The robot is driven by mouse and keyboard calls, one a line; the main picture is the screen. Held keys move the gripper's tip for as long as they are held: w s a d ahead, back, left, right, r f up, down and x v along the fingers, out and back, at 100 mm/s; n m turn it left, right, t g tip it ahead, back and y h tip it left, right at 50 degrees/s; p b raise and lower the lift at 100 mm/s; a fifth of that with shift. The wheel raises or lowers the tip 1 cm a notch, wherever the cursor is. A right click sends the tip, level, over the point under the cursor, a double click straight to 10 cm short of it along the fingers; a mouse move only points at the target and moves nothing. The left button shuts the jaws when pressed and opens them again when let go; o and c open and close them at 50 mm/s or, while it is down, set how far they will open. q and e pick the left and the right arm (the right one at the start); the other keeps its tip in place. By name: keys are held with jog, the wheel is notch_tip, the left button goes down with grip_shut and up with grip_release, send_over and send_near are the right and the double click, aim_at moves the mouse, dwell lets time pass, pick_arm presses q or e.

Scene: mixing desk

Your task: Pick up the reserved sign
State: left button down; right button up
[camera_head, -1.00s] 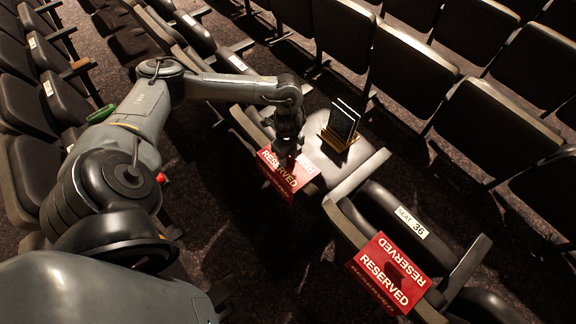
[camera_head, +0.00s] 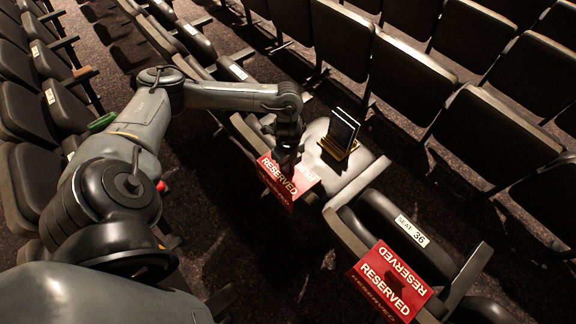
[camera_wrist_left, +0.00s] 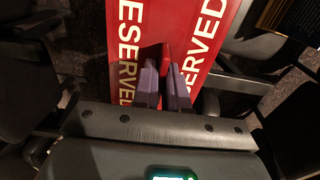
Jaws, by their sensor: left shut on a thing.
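A red reserved sign (camera_head: 277,180) with white lettering is at the front of a seat in the middle of the head view. My left gripper (camera_head: 286,165) reaches down onto it from above and is shut on it. In the left wrist view, the fingers (camera_wrist_left: 165,88) pinch a red ridge of the sign (camera_wrist_left: 125,45), with lettering on both sides. I cannot tell whether the sign is clear of the seat. A second reserved sign (camera_head: 390,280) sits at the lower right, apart from the gripper. My right gripper is not in view.
A dark tablet-like panel (camera_head: 342,130) on a gold stand is on the seat just right of the gripper. Armrests (camera_head: 357,183) and a "SEAT 36" label (camera_head: 411,231) are nearby. Rows of dark seats surround the aisle floor (camera_head: 225,235).

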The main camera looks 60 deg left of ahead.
pick_arm(q)
jog(key=r, duration=0.1)
jog(key=r+p, duration=0.1)
jog(key=r, duration=0.2)
jog(key=shift+w+d+r, duration=0.1)
jog(key=shift+d+r, duration=0.1)
jog(key=shift+d, duration=0.15)
jog(key=w+d+r+p, duration=0.2)
jog(key=d+r+p, duration=0.4)
jog(key=d, duration=0.4)
jog(key=shift+w+d+p, duration=0.25)
jog(key=shift+w+p, duration=0.1)
jog(key=shift+p, duration=0.15)
